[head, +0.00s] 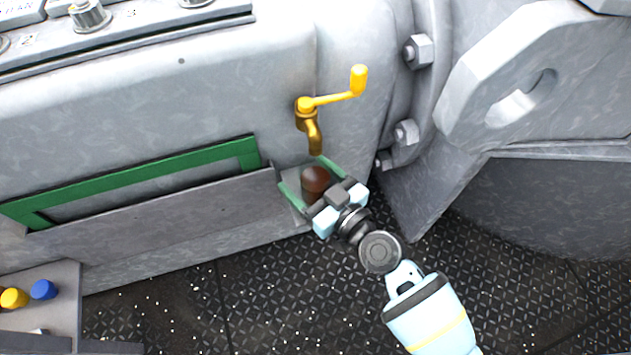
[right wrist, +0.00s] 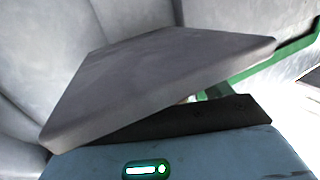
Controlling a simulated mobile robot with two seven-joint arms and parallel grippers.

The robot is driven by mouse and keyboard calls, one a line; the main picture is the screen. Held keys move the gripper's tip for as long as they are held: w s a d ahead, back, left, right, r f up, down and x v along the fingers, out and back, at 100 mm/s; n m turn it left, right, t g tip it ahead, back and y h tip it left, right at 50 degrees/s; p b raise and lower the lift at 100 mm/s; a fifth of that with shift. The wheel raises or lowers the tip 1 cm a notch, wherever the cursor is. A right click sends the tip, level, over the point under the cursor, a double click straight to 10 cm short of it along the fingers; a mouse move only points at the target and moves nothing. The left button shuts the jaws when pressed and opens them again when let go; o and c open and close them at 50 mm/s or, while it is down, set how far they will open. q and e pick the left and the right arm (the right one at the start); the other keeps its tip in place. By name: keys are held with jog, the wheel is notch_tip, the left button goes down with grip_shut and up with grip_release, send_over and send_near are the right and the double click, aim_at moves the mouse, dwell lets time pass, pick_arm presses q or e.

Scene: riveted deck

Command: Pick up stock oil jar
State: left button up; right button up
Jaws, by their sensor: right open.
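A dark brown, round-topped jar (head: 316,178), which looks like the stock oil jar, stands on a small grey ledge below the brass tap. My right gripper (head: 300,171) is open, with one green finger on each side of the jar. I cannot tell whether either finger touches it. The gripper body hides part of the jar's lower side. In the right wrist view a grey slab (right wrist: 160,80) fills the middle, above my pale blue gripper housing, and the jar cannot be made out. My left gripper is not in view.
The brass tap (head: 314,135) with its yellow crank handle (head: 358,80) hangs just above the jar. A green frame (head: 130,180) lines the wall at left. A grey shelf (head: 62,290) holds yellow (head: 14,298) and blue (head: 43,289) items. The dark riveted floor (head: 250,300) is clear.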

aim_at(306, 168)
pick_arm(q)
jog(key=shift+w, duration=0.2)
pick_arm(e)
jog(key=c, duration=1.2)
jog(key=shift+r, duration=0.15)
